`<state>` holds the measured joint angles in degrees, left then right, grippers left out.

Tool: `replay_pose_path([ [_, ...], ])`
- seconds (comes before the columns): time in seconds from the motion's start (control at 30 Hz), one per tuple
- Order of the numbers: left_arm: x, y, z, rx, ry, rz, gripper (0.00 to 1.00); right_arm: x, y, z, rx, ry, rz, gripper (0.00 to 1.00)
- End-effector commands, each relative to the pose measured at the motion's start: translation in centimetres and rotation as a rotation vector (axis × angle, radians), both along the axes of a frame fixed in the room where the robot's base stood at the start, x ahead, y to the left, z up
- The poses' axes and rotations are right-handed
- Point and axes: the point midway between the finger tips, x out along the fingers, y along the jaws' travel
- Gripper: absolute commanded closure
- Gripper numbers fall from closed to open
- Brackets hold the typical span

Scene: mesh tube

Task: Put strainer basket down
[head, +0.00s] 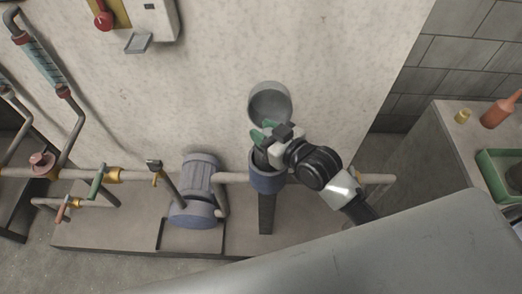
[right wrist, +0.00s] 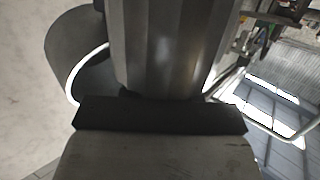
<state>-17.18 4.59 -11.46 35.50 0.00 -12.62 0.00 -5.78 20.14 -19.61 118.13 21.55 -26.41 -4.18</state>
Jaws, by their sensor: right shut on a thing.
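My right gripper (head: 268,139) is over the blue strainer housing (head: 267,182) in the head view, with green parts showing at its fingers. It is shut on a grey faceted cylinder, taken to be the strainer basket (right wrist: 172,45), which fills the upper middle of the right wrist view. In the head view the gripper and wrist hide most of the held basket and part of the housing's mouth. I cannot tell how deep the basket is in the housing. The round grey lid (head: 270,103) stands open behind the housing. My left gripper is not in view.
A blue motor pump (head: 198,188) stands left of the housing on a concrete plinth (head: 120,228). Pipes with valve handles run further left. On the right, a bench (head: 437,150) holds a green tray (head: 487,170) and an orange bottle (head: 499,112).

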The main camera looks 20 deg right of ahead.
Motion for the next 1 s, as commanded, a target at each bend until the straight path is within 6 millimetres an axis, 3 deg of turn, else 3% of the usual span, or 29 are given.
replay_pose_path([
  [0.03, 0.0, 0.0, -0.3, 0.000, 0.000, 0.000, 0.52, 0.0, 0.0, -1.0, 0.000, 0.002, -0.001, 1.00],
  [0.27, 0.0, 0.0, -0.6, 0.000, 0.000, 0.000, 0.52, 0.0, 0.0, -2.8, 0.002, -0.001, 0.000, 1.00],
  [0.47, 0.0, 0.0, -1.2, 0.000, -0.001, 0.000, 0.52, 0.0, 0.0, -5.6, 0.000, 0.000, -0.001, 1.00],
  [0.87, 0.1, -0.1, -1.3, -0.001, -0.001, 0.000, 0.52, 0.0, 0.0, -6.2, 0.001, -0.002, -0.001, 1.00],
  [0.9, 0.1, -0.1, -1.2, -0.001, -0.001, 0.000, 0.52, 0.0, 0.0, -6.2, 0.000, -0.001, -0.001, 0.64],
  [1.0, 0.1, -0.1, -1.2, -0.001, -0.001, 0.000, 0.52, 0.0, 0.0, -6.2, 0.000, -0.001, -0.001, 0.48],
])
